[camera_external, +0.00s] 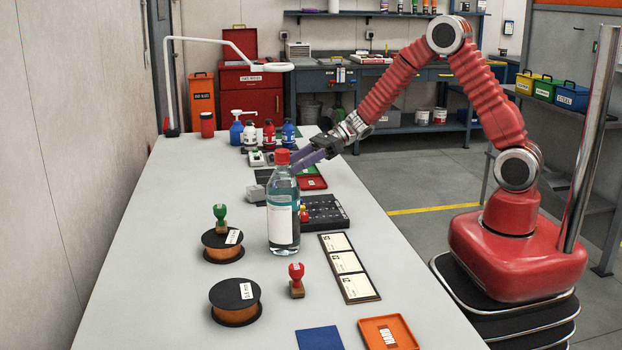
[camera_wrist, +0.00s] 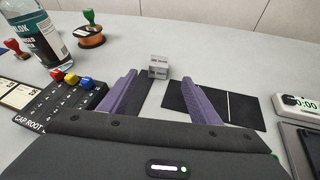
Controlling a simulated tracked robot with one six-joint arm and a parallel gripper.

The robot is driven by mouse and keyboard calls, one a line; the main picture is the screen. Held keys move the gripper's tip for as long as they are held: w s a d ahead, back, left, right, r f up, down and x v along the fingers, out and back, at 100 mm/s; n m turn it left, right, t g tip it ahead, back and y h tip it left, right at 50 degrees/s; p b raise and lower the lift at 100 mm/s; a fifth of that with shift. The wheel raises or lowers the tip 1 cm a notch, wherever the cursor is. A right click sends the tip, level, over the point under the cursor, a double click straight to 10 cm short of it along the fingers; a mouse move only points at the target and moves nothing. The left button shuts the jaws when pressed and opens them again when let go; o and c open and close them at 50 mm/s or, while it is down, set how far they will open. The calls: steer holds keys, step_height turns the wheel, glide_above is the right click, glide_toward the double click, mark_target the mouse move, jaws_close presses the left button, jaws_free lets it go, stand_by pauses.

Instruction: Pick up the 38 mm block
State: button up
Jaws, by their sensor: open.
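A small grey block (camera_wrist: 158,67) with labels too small to read lies on the table just beyond my fingertips in the wrist view. In the external view a grey block (camera_external: 256,193) lies left of the bottle. My gripper (camera_wrist: 159,80) is open, its two purple fingers apart with nothing between them. In the external view my gripper (camera_external: 300,162) reaches over the table behind the bottle, tilted down.
A clear bottle with red cap (camera_external: 283,205) stands close by. A black tray (camera_external: 325,212) with colored pegs is beside it. Black mats (camera_wrist: 215,104) lie near the fingers; a timer (camera_wrist: 301,104) is at right. Wire spools (camera_external: 222,245) and stamps stand nearer the camera.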

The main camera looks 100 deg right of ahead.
mark_target(260, 186)
steer(key=shift+x, duration=4.3)
steer(key=shift+x, duration=2.6)
steer(key=shift+s+f, duration=0.15)
steer(key=shift+c, duration=0.4)
steer(key=c, duration=1.2)
